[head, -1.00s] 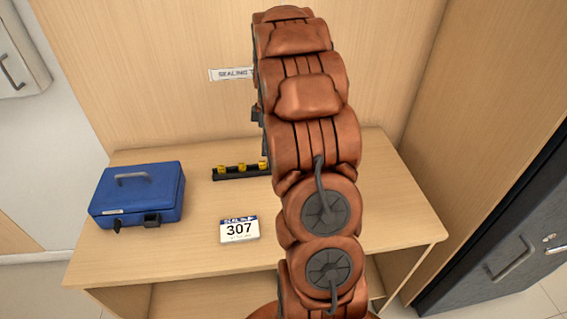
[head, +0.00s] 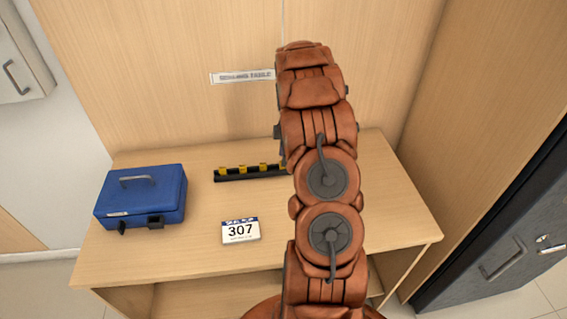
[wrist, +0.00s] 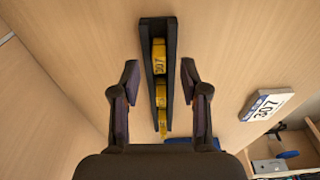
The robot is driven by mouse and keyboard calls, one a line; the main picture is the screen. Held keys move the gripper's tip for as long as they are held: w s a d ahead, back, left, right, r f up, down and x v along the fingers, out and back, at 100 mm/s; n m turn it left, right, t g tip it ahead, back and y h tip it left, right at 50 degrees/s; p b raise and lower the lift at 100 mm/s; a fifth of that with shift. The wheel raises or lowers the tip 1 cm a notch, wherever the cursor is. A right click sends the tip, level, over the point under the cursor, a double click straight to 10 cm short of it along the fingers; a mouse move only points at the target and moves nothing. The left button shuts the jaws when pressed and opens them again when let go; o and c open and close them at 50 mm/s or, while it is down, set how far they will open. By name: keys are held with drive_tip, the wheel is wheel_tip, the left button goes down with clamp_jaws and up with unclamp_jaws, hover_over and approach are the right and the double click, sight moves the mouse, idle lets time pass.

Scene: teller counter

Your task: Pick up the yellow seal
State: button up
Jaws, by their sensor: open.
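Yellow seals stand in a dark slotted rack (head: 232,176) at the back of the table in the head view. In the wrist view the rack (wrist: 146,42) runs lengthwise down the middle, holding yellow seals: an upper one (wrist: 159,62), a middle one (wrist: 161,95) and a lower one (wrist: 163,124). The upper one bears dark marks that look like a number. My gripper (wrist: 160,70) is open and empty, one finger on each side of the rack with a gap to both sides. In the head view my arm hides the gripper and the rack's right end.
A white card reading 307 (head: 240,231) lies on the table (head: 205,245) in front of the rack. A blue cash box (head: 142,196) stands at the left. A sign (head: 240,77) is on the back panel. A dark safe (head: 500,240) stands at the right.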

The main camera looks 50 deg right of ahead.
drive_tip(key=shift+w+a+f, duration=0.1)
drive_tip(key=shift+f, duration=1.1)
clamp_jaws()
drive_tip(key=shift+r, duration=0.15)
